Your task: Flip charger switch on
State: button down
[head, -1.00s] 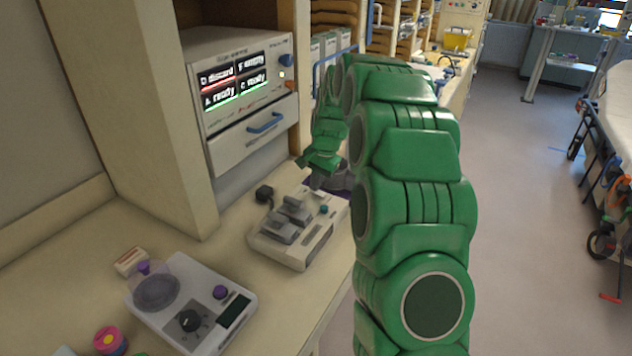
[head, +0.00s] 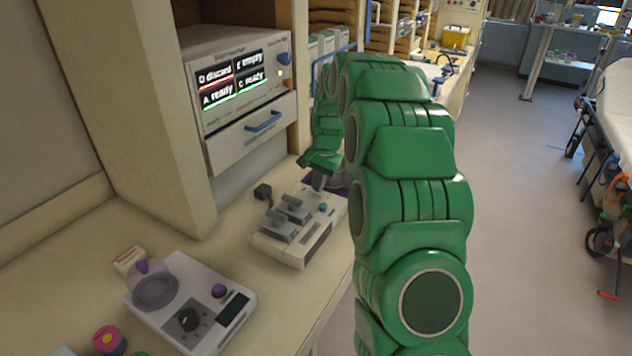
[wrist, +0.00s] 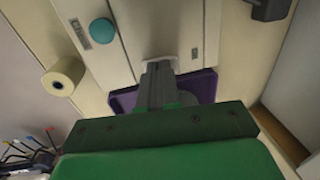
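The charger (head: 292,254) is a pale box on the counter with grey packs seated in its top and a teal button (head: 323,207). The button also shows in the wrist view (wrist: 102,31), beside a small label. My gripper (head: 319,186) points down at the charger's far end. In the wrist view the grey fingers (wrist: 158,68) are together, with nothing seen between them. Their tips are at a small whitish part on the charger's edge, perhaps the switch. The fingers cover most of it, so I cannot tell its position or whether they touch it.
A purple tray (wrist: 205,88) lies close by the fingers. A cabinet unit with a lit display (head: 232,80) and a blue-handled drawer (head: 250,137) stands behind. A pale device with a dial (head: 211,312) is nearer on the counter. A tape roll (wrist: 62,77) lies beside the charger.

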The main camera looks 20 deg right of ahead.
jog(key=shift+r, duration=0.1)
notch_tip(320, 180, up, 14)
jog(key=s+d, duration=0.2)
jog(key=shift+f, duration=0.25)
dwell(0.3)
jog(key=shift+w+a+r, duration=0.2)
jog(key=shift+w+a, duration=0.2)
jog(key=shift+a, duration=0.05)
send_near(323, 193)
jog(key=shift+y, duration=0.3)
jog(key=w+a+f, duration=0.1)
jog(key=f, duration=0.1)
jog(key=w+a+f, duration=0.1)
jog(key=f, duration=0.1)
jog(key=w+a+f, duration=0.1)
jog(key=f, duration=0.1)
jog(key=shift+f, duration=0.1)
